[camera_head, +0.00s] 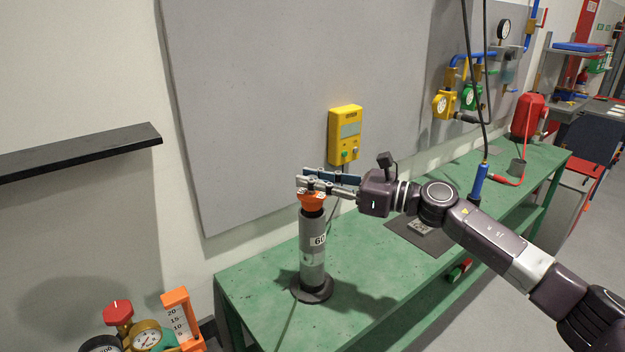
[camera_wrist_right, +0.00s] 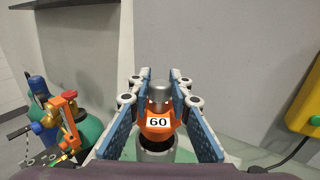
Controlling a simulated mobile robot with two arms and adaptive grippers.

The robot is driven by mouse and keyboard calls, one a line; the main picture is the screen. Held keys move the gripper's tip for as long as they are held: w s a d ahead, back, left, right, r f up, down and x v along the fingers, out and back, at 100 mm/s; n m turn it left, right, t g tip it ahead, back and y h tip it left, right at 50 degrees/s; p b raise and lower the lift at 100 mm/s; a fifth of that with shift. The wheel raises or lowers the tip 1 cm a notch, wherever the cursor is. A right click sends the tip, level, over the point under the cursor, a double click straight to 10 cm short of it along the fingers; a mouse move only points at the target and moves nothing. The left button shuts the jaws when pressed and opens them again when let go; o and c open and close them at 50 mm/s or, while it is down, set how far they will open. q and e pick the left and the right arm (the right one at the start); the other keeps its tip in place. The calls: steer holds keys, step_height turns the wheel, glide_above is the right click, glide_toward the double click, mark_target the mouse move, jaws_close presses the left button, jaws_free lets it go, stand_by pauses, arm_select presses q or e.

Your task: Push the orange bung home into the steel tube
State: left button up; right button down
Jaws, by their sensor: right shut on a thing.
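The steel tube (camera_head: 313,255) stands upright on a dark round base on the green bench, with a "60" label on its side. The orange bung (camera_head: 312,201) is at the tube's top, with a dark band between its orange part and the grey tube. It also shows in the right wrist view (camera_wrist_right: 157,131), between the fingers, near a "60" label. My right gripper (camera_head: 305,185) reaches in from the right and is shut on the bung. The fingers partly hide the bung's top; how deep it sits I cannot tell. My left gripper is not in view.
A yellow meter box (camera_head: 345,135) hangs on the grey wall panel behind the tube. A dark mat (camera_head: 405,240) lies under my right arm. Gauges and an orange scale (camera_head: 181,318) stand at lower left. The green bench (camera_head: 255,290) is clear left of the tube.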

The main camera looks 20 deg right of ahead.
mark_target(313, 193)
steer(key=shift+f, duration=0.1)
steer(key=shift+f+b, duration=0.35)
steer(key=shift+b, duration=0.1)
steer(key=shift+f+b, duration=1.75)
steer(key=shift+f, duration=0.05)
steer(key=c, duration=1.7)
jaws_free()
steer(key=shift+v, duration=6.05)
